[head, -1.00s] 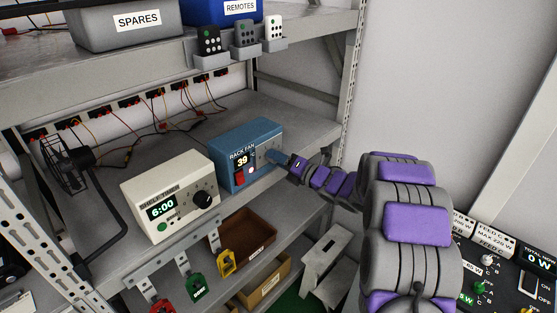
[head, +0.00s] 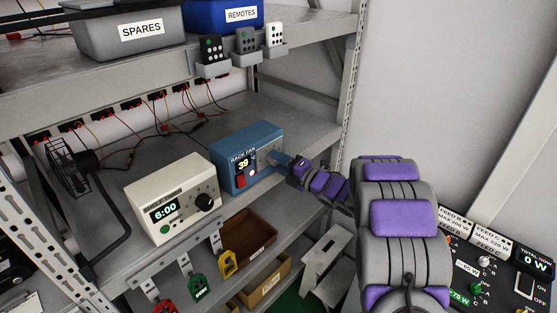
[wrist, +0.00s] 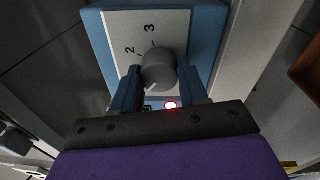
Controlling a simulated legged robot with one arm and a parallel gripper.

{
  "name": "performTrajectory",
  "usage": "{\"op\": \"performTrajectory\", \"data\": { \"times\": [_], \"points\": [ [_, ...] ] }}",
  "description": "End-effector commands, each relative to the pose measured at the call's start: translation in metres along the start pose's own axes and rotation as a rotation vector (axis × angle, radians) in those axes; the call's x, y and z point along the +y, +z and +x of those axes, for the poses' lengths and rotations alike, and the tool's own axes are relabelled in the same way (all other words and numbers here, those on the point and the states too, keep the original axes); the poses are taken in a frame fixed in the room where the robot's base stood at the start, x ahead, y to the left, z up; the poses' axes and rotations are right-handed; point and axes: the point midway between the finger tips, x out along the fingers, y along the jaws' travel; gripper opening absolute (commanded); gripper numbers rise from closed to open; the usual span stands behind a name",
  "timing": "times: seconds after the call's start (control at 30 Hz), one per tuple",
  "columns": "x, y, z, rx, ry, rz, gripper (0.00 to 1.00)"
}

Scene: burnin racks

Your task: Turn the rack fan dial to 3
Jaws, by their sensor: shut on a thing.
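The rack fan unit (head: 246,158) is a blue box on the middle shelf, with a display reading 39 and a red switch (head: 240,181). In the wrist view, its grey round dial (wrist: 158,70) sits on a pale face plate marked 2 and 3. A short light mark shows at the dial's lower left edge, away from the 3. My gripper (wrist: 162,88) is shut on the dial, one blue finger on each side. It reaches the unit's face from the right in the head view (head: 279,160), where it hides the dial.
A cream shelf timer (head: 172,200) reading 6:00 stands just left of the unit. The upper shelf (head: 120,68) holds grey and blue bins, with remotes on its edge. A small wire-caged fan (head: 68,172) stands at left.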

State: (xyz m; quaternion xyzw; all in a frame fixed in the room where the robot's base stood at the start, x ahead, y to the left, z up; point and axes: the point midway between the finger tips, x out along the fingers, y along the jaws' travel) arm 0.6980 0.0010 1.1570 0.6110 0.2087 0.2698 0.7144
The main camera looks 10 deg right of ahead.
Motion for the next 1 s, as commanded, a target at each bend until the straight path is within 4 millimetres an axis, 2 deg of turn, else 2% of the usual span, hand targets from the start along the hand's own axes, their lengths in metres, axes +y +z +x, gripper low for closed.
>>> {"op": "performTrajectory", "data": {
  "times": [1.0],
  "points": [
    [-0.0034,-0.0022,-0.001,-0.046,0.045,0.973,0.13]
  ]
}}
